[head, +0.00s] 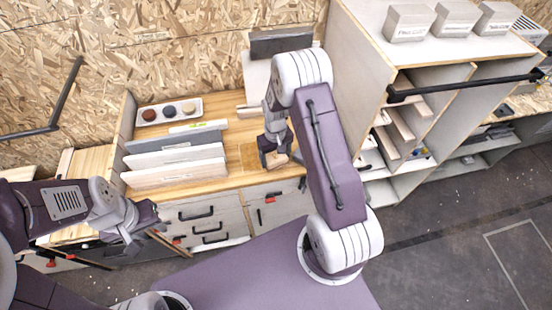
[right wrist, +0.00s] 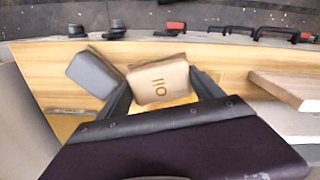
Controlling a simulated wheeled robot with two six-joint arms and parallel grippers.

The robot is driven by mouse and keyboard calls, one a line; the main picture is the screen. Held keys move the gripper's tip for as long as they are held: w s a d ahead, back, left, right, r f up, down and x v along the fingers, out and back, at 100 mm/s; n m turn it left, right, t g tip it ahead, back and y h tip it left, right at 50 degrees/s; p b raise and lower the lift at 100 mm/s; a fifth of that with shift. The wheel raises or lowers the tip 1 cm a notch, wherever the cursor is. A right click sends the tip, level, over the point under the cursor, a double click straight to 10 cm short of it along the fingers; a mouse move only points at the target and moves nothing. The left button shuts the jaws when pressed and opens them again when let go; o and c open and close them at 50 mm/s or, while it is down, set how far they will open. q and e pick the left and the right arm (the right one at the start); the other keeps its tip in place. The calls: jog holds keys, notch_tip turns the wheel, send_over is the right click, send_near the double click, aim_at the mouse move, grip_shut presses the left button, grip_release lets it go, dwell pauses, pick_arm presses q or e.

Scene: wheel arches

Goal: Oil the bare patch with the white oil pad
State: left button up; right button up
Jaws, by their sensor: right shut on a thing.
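A tan block marked OIL (right wrist: 158,82) is between the fingers of my right gripper (right wrist: 163,88), which is shut on it. The block looks beige rather than pure white. In the head view my right gripper (head: 274,150) is low over the wooden bench top (head: 220,178), near its front edge; I cannot tell whether the block touches the wood. A squarish patch (head: 248,156) of different tone lies just left of the gripper.
A grey block (right wrist: 93,73) lies beside the tan one. A white tray (head: 160,121) with three small round things stands at the back left. Upright boards (head: 175,175) stand left of the patch. A shelf unit (head: 372,60) rises on the right.

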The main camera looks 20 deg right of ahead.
notch_tip(320, 180, up, 2)
jog(key=shift+w+p, duration=0.1)
jog(key=shift+p, duration=0.5)
jog(key=shift+s+r+p, duration=0.2)
jog(key=shift+r+p, duration=0.75)
jog(key=shift+r, duration=0.4)
jog(key=shift+w, duration=0.1)
jog(key=shift+f, duration=0.1)
